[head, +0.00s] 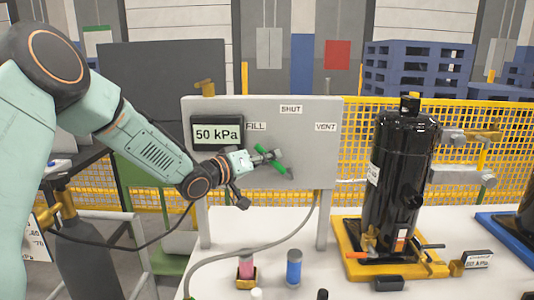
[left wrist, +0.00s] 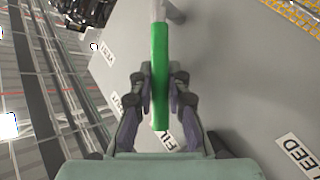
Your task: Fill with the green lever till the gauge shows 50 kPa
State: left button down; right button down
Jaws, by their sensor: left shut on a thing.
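The green lever (head: 268,167) is on the front of a grey panel (head: 317,165). In the left wrist view the green lever (left wrist: 160,65) runs between my fingers, its free end near the FILL label (left wrist: 167,141). My left gripper (head: 268,157) is shut on the lever; in the left wrist view the fingers (left wrist: 160,85) flank it on both sides. The gauge (head: 217,134) on the panel's left reads 50 kPa. My gripper hides part of the lever. My right gripper is not in view.
A black compressor (head: 398,175) stands on a yellow pallet (head: 350,262) to the right. A hose (head: 240,255) runs from the panel across the white table (head: 330,285). Pink (head: 246,267) and blue (head: 294,267) cylinders stand in front. A yellow mesh fence (head: 360,120) is behind.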

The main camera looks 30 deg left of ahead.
aim_at(290, 174)
pick_arm(q)
jog(key=d+m+g+y+p, duration=0.1)
jog(key=p, duration=0.2)
jog(key=w+d+r+m+g+p, duration=0.1)
jog(key=p, duration=0.2)
jog(key=d+r+m+g+y+p, duration=0.1)
jog(key=p, duration=0.2)
jog(key=shift+w+d+g+y+p, duration=0.1)
jog(key=shift+w+g+y+p, duration=0.05)
jog(key=shift+g+y+p, duration=0.15)
jog(key=shift+w+d+m+g+y+p, duration=0.15)
jog(key=shift+d+m+g+y+p, duration=0.2)
jog(key=shift+p, duration=0.2)
jog(key=shift+w+d+m+g+y+p, duration=0.3)
jog(key=shift+d+m+g+y+p, duration=0.15)
jog(key=shift+d+m+y, duration=0.15)
jog(key=shift+f, duration=0.1)
jog(key=c, duration=1.6)
grip_release()
jog(key=shift+o, duration=0.2)
jog(key=shift+w, duration=0.15)
jog(key=shift+r, duration=0.2)
jog(key=v, duration=1.1)
jog(key=shift+s, duration=0.4)
